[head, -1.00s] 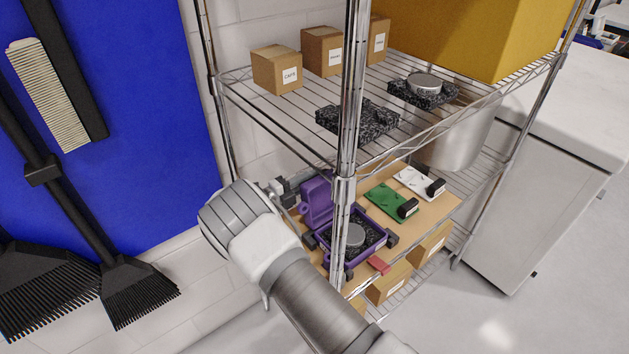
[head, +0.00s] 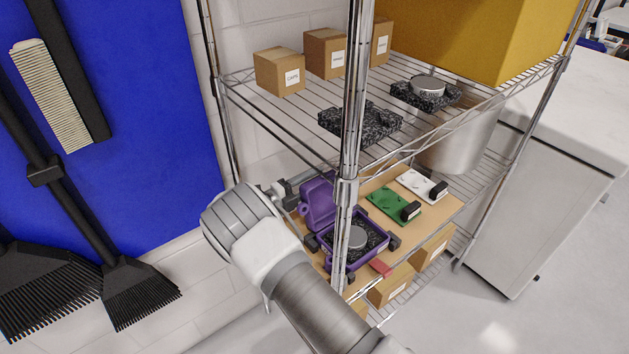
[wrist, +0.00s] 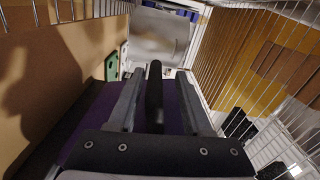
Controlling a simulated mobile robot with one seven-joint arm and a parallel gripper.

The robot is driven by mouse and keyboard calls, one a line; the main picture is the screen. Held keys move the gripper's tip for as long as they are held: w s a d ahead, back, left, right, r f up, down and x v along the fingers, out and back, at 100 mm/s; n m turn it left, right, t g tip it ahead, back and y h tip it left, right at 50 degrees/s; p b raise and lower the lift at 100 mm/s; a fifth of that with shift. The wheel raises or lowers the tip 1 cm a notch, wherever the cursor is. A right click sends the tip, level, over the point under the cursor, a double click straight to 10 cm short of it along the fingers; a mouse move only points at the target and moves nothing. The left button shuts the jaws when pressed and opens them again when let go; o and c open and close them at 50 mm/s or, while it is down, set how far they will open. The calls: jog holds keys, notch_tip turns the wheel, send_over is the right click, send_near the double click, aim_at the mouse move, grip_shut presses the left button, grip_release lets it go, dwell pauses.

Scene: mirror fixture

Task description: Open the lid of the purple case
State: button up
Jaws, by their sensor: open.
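The purple case (head: 352,262) sits on the wooden board of the lower shelf, with black foam and a round silver part inside. Its purple lid (head: 318,205) stands raised at the back left side, so the inside shows. A shelf post hides part of the case. My gripper (head: 284,188) is beside the lid's outer side, partly hidden by my arm. In the wrist view my gripper (wrist: 158,88) has its two fingers apart, with a dark bar between them and purple surfaces beside and behind. I cannot tell whether the fingers touch the lid.
The front shelf post (head: 350,150) stands close to the case and my arm. A green board (head: 393,204) and a white board (head: 420,185) lie behind the case. The upper wire shelf (head: 300,110) hangs above. A blue panel (head: 150,120) with brushes is at left.

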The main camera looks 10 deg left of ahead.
jog(key=v, duration=1.7)
jog(key=shift+s+a, duration=0.15)
